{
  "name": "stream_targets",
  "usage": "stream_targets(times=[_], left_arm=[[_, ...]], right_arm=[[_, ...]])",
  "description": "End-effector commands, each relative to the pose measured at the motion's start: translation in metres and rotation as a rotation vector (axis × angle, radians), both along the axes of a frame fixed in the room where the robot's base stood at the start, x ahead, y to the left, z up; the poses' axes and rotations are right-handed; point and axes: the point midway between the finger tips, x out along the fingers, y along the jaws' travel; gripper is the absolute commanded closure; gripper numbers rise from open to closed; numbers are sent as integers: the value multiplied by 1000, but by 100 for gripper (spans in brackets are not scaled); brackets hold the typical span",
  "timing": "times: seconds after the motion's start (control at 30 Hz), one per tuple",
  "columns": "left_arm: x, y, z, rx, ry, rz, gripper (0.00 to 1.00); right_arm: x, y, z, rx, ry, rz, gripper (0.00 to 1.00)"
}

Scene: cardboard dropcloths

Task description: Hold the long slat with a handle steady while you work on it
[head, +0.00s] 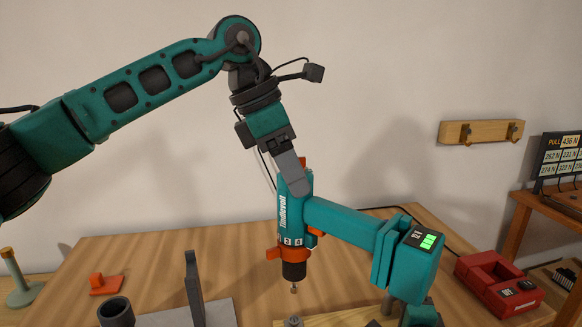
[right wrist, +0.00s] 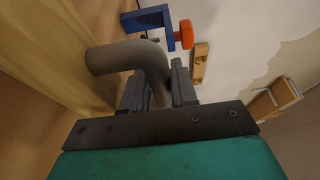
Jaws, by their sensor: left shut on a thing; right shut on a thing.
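The long slat (head: 340,319) is a pale wooden strip at the bottom edge of the head view, mostly cut off. A grey bent handle (right wrist: 125,58) shows in the right wrist view, and my right gripper (right wrist: 160,88) is shut on it. My left gripper (head: 291,175) is shut on the upper body of a teal power driver (head: 345,220). The driver is upright, its black chuck (head: 293,270) and bit pointing down, its battery (head: 415,262) to the right. The bit tip is above a small grey fastener-like piece (head: 293,321), apparently apart from it.
A red charger (head: 497,285) stands on the right of the wooden table (head: 240,250). A grey cup (head: 116,312), a grey upright post (head: 193,290) and an orange piece (head: 105,284) are on the left. A blue clamp (right wrist: 150,20) with a red knob is beyond my right gripper.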

Motion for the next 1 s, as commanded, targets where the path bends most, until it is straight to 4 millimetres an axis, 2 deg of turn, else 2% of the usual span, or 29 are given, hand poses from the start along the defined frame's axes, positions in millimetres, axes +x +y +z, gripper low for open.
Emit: stream_targets(times=[0.07, 0.27, 1.0], left_arm=[[0, -1, 4, -12, -5, -1, 78], [0, -1, -5, -11, -5, -1, 78], [0, -1, -54, -11, -5, -1, 78]], right_arm=[[-1, 0, -3, 4, 7, -1, 100], [-1, 0, -3, 4, 7, -1, 100], [-1, 0, -4, 5, 8, -1, 100]])
